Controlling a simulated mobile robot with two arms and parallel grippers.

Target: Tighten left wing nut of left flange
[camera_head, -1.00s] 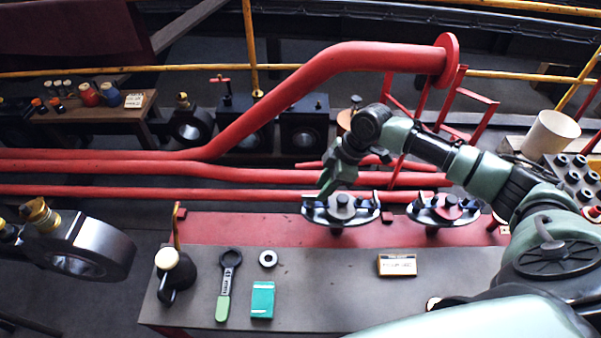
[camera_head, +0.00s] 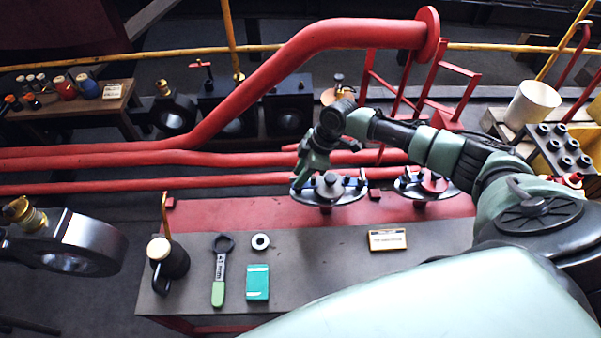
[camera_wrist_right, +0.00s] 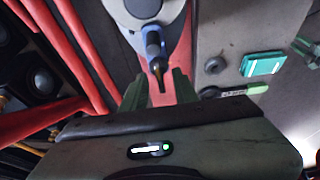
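The left flange (camera_head: 345,192) is a grey disc on a red stub at the back of the bench, with bolts and wing nuts with blue parts on it. My right gripper (camera_head: 298,178) reaches down at its left side. In the right wrist view the left wing nut (camera_wrist_right: 153,45), blue with a dark tip, points between the parted fingers of my right gripper (camera_wrist_right: 158,88). I see a gap on both sides; contact is not clear. A green claw at that view's right edge (camera_wrist_right: 305,48) looks like my left gripper, small and cut off.
The second flange (camera_head: 428,186) stands to the right. On the bench (camera_head: 325,270) lie a green-handled wrench (camera_head: 219,275), a ring (camera_head: 260,241), a teal box (camera_head: 257,282), a small sign (camera_head: 387,239) and a dark oil can (camera_head: 170,262). Red pipes (camera_head: 240,157) run behind.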

